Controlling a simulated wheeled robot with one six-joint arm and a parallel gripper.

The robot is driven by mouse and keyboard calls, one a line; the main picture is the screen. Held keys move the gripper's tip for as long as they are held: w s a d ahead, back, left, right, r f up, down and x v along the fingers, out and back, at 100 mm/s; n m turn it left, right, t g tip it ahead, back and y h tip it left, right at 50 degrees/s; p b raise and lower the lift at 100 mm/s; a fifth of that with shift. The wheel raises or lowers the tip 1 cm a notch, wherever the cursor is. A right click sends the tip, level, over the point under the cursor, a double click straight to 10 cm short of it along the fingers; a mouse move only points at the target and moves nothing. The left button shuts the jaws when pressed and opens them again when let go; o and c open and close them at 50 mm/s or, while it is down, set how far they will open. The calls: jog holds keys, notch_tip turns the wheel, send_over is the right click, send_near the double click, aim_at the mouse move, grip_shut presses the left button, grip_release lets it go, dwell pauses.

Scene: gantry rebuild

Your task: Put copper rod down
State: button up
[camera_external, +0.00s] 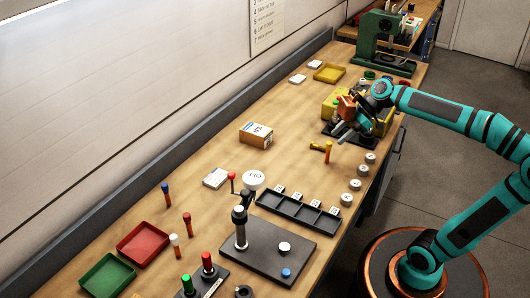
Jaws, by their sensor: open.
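My gripper (344,132) is at the end of the teal arm, over the far right part of the bench, with its grey fingers pointing down and left. It is open. A small orange-yellow upright piece (327,153) stands on the bench just below and left of the fingers, with a short yellow piece (316,146) lying across beside it. Either could be the copper rod; at this size I cannot tell. An orange block-like shape (346,104) shows right behind the gripper. Whether the fingers touch anything is hidden.
Round grey-white pieces (354,184) line the right bench edge. A black slotted tray (297,211), a dark plate with a post (262,249), a cardboard box (256,134) and red (143,242) and green (107,276) trays stand nearer. A green press (379,40) is behind. The middle bench is mostly clear.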

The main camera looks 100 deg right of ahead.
jog(key=shift+v, duration=2.2)
jog(key=shift+w+a, duration=0.1)
jog(key=w+a+m+t+h, duration=0.1)
jog(key=w+a+h, duration=0.15)
jog(key=a, duration=0.45)
jog(key=w+a+h, duration=0.1)
jog(key=w+a, duration=0.3)
jog(key=a, duration=0.3)
jog(key=s+a+r+t+y, duration=0.1)
jog(key=a+r+t, duration=0.2)
jog(key=a, duration=0.5)
jog(key=s+a+r+n+t+y, duration=0.1)
jog(key=a+r+t+y, duration=0.1)
jog(key=a, duration=0.7)
jog(key=shift+s+r+t, duration=0.2)
jog(key=shift+r+t, duration=0.35)
jog(key=shift+t, duration=0.65)
jog(key=shift+o, duration=0.5)
jog(key=shift+w+y, duration=0.1)
jog(key=shift+y, duration=0.15)
